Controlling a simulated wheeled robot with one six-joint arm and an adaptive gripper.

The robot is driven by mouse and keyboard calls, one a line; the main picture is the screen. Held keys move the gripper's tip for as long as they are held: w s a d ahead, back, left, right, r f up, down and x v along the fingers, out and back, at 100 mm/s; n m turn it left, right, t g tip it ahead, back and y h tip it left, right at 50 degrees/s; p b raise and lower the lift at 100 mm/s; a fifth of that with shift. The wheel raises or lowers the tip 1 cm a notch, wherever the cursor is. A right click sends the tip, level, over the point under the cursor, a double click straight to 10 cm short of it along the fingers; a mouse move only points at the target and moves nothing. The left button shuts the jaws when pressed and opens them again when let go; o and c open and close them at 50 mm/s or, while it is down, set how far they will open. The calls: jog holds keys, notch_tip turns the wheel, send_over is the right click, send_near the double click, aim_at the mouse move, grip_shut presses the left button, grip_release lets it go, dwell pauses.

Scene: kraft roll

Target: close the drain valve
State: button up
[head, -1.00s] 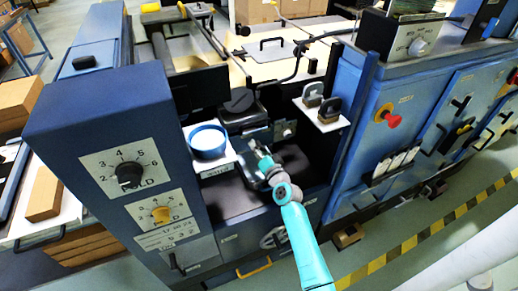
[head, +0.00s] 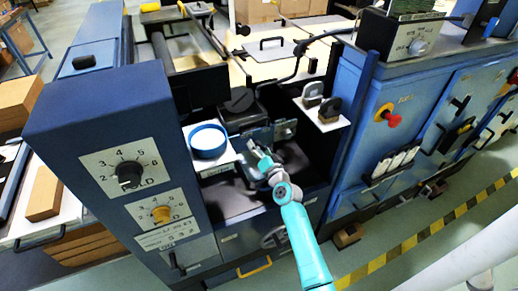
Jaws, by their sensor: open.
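No part in view is clearly labelled as the drain valve.
A blue round dish (head: 208,141) stands on a white ledge left of my gripper. A blue cabinet with a black dial (head: 130,174) and a yellow knob (head: 161,214) is at left.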

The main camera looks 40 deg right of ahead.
jog(key=shift+s, duration=0.1)
jog(key=v, duration=1.2)
jog(key=s+a+f+n+g+y, duration=0.1)
jog(key=s+a+f+n, duration=0.15)
jog(key=s+a, duration=0.55)
jog(key=s+a+f+n+g, duration=0.1)
jog(key=s+a+f+n, duration=0.15)
jog(key=s+a, duration=0.6)
jog(key=s+a+r+n+y, duration=0.1)
jog(key=s+a+r+n, duration=0.1)
jog(key=s, duration=0.5)
jog(key=s+a+r+n+y, duration=0.1)
jog(key=s+a+r+n, duration=0.1)
jog(key=s+r, duration=0.2)
jog(key=s+a+r+n+y, duration=0.2)
jog(key=s+r+n, duration=0.1)
jog(key=s, duration=0.8)
jog(key=shift+r+g, duration=0.3)
jog(key=shift+r, duration=0.2)
